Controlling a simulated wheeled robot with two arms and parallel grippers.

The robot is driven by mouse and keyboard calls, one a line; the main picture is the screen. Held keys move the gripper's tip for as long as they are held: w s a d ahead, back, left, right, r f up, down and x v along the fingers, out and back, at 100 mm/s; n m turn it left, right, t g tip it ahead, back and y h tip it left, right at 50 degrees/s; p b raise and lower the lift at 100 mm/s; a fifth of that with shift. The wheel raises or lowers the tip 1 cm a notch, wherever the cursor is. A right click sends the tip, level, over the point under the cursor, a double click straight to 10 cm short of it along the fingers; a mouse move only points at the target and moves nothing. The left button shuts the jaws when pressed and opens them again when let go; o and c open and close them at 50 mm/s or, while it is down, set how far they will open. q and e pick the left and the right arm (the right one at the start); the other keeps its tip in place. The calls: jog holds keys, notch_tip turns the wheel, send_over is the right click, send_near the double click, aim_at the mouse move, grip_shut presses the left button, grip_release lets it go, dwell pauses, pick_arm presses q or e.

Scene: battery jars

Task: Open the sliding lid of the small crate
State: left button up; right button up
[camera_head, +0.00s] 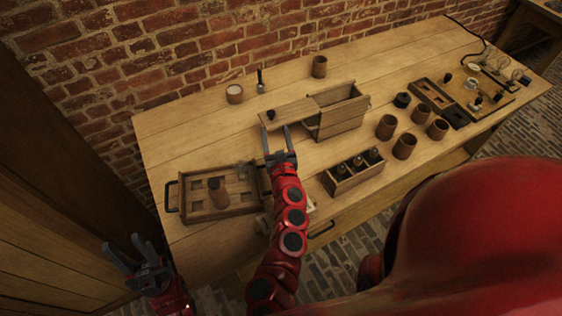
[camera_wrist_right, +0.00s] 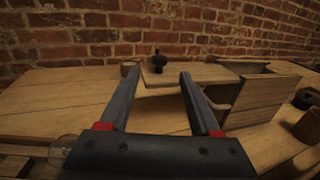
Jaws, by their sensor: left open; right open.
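The small wooden crate (camera_head: 342,118) stands in the middle of the table; the right wrist view shows it at the right (camera_wrist_right: 258,108). Its sliding lid (camera_head: 292,110) sticks far out to the left, and much of the crate's top is open. The lid also shows in the right wrist view (camera_wrist_right: 195,76), with a dark knob (camera_wrist_right: 159,62) near its left end. My right gripper (camera_head: 277,129) is open and empty, just in front of the lid's left end. The knob appears between its fingertips in the wrist view, apart from both fingers. My left gripper (camera_head: 124,243) is open and empty, off the table's left end.
A wooden tray (camera_head: 183,205) with a brown jar stands left of my right arm. A rack (camera_head: 352,179) of dark bottles is right of it. Several brown cups (camera_head: 405,146) stand farther right, near an electrical board (camera_head: 478,93). A white-topped jar (camera_head: 234,94) stands at the back.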

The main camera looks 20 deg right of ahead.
jog(key=v, duration=1.1)
jog(key=shift+b, duration=0.4)
